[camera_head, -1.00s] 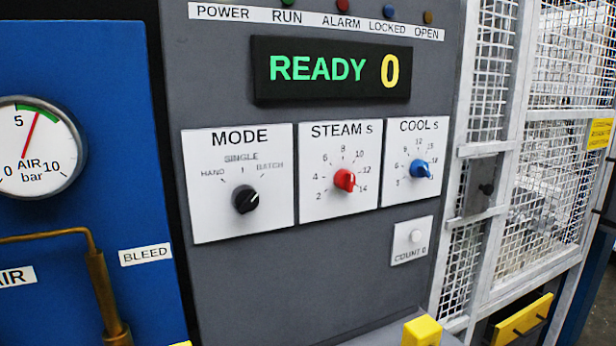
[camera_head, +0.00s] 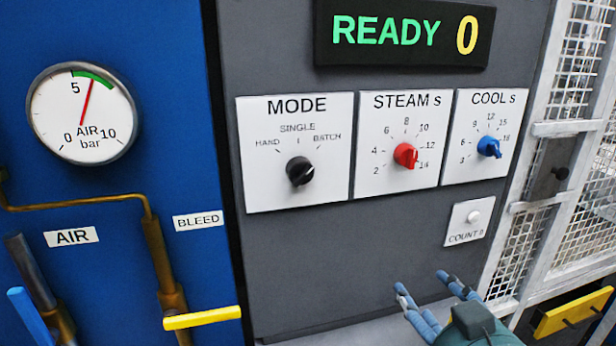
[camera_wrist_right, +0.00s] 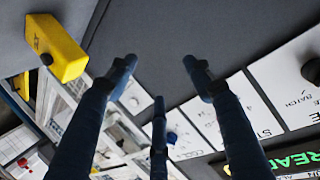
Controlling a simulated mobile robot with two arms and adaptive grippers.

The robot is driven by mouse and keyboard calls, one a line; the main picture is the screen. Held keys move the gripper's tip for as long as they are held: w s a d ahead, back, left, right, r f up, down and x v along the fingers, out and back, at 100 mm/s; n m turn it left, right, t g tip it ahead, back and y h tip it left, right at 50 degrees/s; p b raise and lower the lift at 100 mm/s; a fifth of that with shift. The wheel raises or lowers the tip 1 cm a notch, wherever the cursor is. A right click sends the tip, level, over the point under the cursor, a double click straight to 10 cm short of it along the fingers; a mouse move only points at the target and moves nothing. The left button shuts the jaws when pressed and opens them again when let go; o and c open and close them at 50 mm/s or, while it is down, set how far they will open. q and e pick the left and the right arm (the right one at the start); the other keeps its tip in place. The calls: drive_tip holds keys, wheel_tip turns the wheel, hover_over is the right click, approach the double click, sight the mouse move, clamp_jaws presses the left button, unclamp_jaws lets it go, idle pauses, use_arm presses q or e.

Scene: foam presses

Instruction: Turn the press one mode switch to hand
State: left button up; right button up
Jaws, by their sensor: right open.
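The black MODE switch (camera_head: 300,171) sits on a white plate (camera_head: 262,196) marked HAND, SINGLE and BATCH. Its white mark points up and right, toward BATCH. My right gripper (camera_head: 424,283) is low in the head view, below and right of the MODE plate, its fingers spread and empty, apart from the switch. In the right wrist view the open fingers (camera_wrist_right: 160,65) reach toward the grey panel, and the MODE switch (camera_wrist_right: 311,70) shows at the right edge. My left gripper is not in view.
The red STEAM knob (camera_head: 405,156), blue COOL knob (camera_head: 489,147) and COUNT button (camera_head: 473,216) are right of MODE. The display (camera_head: 402,35) reads READY 0. A yellow lever (camera_head: 202,318) is lower left. A yellow block (camera_wrist_right: 57,48) shows in the wrist view. Mesh fencing (camera_head: 585,150) stands right.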

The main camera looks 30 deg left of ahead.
drive_tip(key=s+a+r+n+y, duration=0.25)
drive_tip(key=a+r, duration=0.35)
drive_tip(key=r, duration=0.4)
drive_tip(key=n+y, duration=0.3)
drive_tip(key=n, duration=0.1)
approach(304, 178)
drive_tip(key=shift+m, duration=0.25)
drive_tip(key=p+x, duration=0.4)
drive_tip(key=x, duration=0.4)
drive_tip(key=shift+w+a, duration=0.1)
drive_tip(key=shift+a, duration=0.05)
drive_tip(key=shift+w+a, duration=0.4)
drive_tip(key=shift+a, duration=0.1)
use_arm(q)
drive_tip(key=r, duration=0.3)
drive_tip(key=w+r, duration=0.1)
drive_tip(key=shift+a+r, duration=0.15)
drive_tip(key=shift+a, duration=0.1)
